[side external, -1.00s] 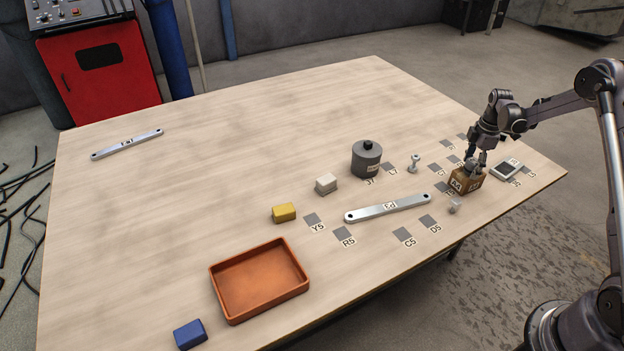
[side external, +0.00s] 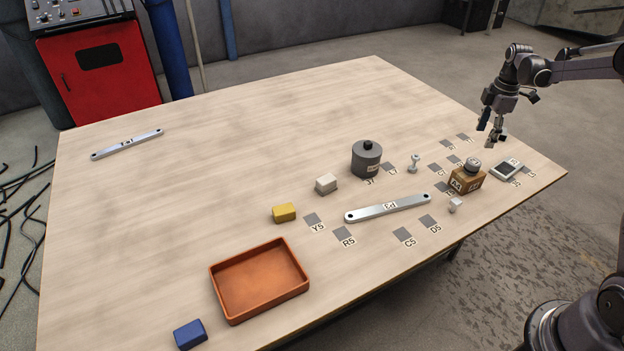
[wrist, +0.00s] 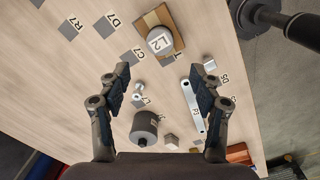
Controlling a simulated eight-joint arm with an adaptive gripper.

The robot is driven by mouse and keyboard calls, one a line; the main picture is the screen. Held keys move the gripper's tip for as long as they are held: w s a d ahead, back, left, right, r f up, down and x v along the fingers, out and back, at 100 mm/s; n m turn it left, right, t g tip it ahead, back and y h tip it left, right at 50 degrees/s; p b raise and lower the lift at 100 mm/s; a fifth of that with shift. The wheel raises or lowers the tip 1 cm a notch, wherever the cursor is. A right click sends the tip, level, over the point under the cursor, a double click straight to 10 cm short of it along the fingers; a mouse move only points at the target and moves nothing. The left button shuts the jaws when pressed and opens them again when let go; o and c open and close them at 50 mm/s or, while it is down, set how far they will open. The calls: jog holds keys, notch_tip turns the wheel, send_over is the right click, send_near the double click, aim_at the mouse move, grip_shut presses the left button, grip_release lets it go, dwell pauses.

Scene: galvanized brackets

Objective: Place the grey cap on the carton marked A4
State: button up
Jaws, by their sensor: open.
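The brown carton (side external: 466,182) stands near the right edge of the table, with small labels on its sides; the lettering is too small to read surely. A round grey cap (side external: 473,163) rests on top of it. In the wrist view the carton (wrist: 184,14) is at the top, and the cap (wrist: 166,41) sits on it with a label that looks like L2. My gripper (side external: 492,141) is raised above and behind the carton, apart from the cap. In the wrist view my gripper (wrist: 162,88) has its fingers wide apart with nothing between them.
A dark-framed plate (side external: 506,168) lies right of the carton, and a small white block (side external: 455,205) stands in front. A bolt-like piece (side external: 413,162), a grey canister (side external: 366,160) and a long metal bracket (side external: 388,208) lie to the left. An orange tray (side external: 259,316) is farther left.

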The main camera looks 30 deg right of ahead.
jog(key=s+a+r+m+t, duration=0.1)
jog(key=s+a+r+m, duration=0.1)
jog(key=a+r, duration=0.55)
jog(key=s+a+r+m+t, duration=0.2)
jog(key=a+r+m, duration=0.15)
jog(key=a, duration=0.65)
jog(key=s+a+f+m+t, duration=0.1)
jog(key=s+a+m+t, duration=0.2)
jog(key=s+a, duration=1)
jog(key=a+m, duration=0.2)
jog(key=shift+a+f+m+t, duration=0.15)
jog(key=shift+a+m+t, duration=0.1)
jog(key=shift+m+t, duration=0.15)
